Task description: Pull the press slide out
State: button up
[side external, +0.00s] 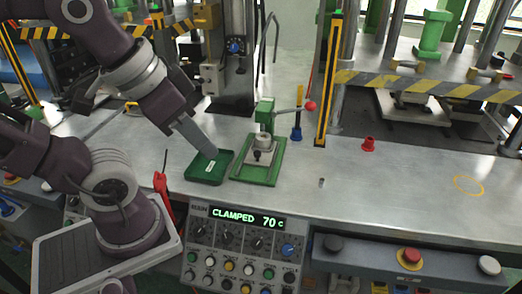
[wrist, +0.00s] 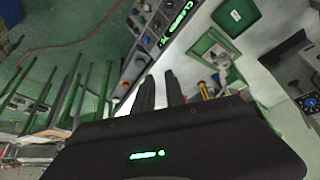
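A small green bench press (side external: 264,120) with a red-knobbed lever (side external: 310,105) stands on the metal table. Its green base (side external: 242,175) carries a metal block (side external: 263,142) under the column. I cannot tell a separate slide from this base and block. In the wrist view the green frame (wrist: 203,46) and metal block (wrist: 219,57) show beyond my fingers. My gripper (side external: 209,153) hangs over a green tray (side external: 196,176), left of the press and apart from it. In the wrist view my gripper (wrist: 160,77) shows two parted fingers with nothing between them.
A control panel (side external: 240,245) at the table's front reads "CLAMPED 70 C". A red cup (side external: 368,144), a blue-based tool (side external: 297,130) and a small metal pin (side external: 321,183) stand to the right. A yellow-black post (side external: 329,80) rises behind. The right front of the table is mostly clear.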

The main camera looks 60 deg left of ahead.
jog(key=o, duration=0.5)
jog(key=shift+g+y, duration=0.3)
jog(key=shift+g, duration=0.5)
jog(key=w+a, duration=0.1)
jog(key=w, duration=0.1)
jog(key=w+a, duration=0.1)
jog(key=w, duration=0.2)
jog(key=w+a, duration=0.1)
jog(key=w, duration=0.1)
jog(key=shift+w+r, duration=0.2)
jog(key=shift+w, duration=0.05)
jog(key=shift+c, duration=0.2)
jog(key=g, duration=0.4)
send_over(257, 152)
notch_tip(257, 152, down, 17)
jog(key=shift+d+r, duration=0.1)
jog(key=shift+d, duration=0.05)
notch_tip(257, 152, down, 7)
jog(key=shift+r, duration=0.1)
jog(key=shift+f, duration=0.35)
jog(key=shift+c, duration=0.2)
grip_shut()
